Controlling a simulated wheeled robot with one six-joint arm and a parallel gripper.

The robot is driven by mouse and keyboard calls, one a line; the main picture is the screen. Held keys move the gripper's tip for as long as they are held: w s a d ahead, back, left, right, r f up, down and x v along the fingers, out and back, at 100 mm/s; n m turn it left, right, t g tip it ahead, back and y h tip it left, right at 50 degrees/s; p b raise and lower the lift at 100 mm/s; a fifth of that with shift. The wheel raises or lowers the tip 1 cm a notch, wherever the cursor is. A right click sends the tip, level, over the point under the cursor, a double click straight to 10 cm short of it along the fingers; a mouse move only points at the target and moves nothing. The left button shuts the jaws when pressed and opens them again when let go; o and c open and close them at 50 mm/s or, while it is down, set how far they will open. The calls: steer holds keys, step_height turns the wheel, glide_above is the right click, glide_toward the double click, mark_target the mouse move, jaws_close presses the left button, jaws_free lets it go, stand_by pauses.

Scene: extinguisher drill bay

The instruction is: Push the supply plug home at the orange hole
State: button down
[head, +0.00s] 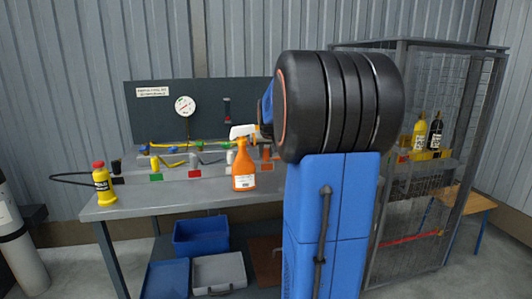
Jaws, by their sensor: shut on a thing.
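My own blue arm with its thick black ribbed joint fills the middle right of the head view and hides part of the bench. My gripper cannot be made out; it is hidden behind the arm. On the grey workbench (130,207), a raised ledge (172,175) carries several small coloured fittings. A green label (155,177) and a red label (194,174) show on its front face. A small orange-brown piece (266,152) shows beside my arm, too small to identify. I cannot make out the supply plug or the orange hole.
An orange spray bottle (243,168) stands in front of the ledge, blocking part of it. A yellow red-capped bottle (102,186) stands at the bench's left end. A gauge (185,106) hangs on the back panel. Blue bins (201,237) sit below. A mesh cage (430,60) stands right.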

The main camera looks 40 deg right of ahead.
steer(key=c, duration=1.5)
jaws_free()
steer(key=shift+o, duration=0.2)
steer(key=v, duration=1.7)
steer(key=shift+s+a+r, duration=0.1)
steer(key=shift+s+r, duration=0.05)
steer(key=shift+s, duration=0.05)
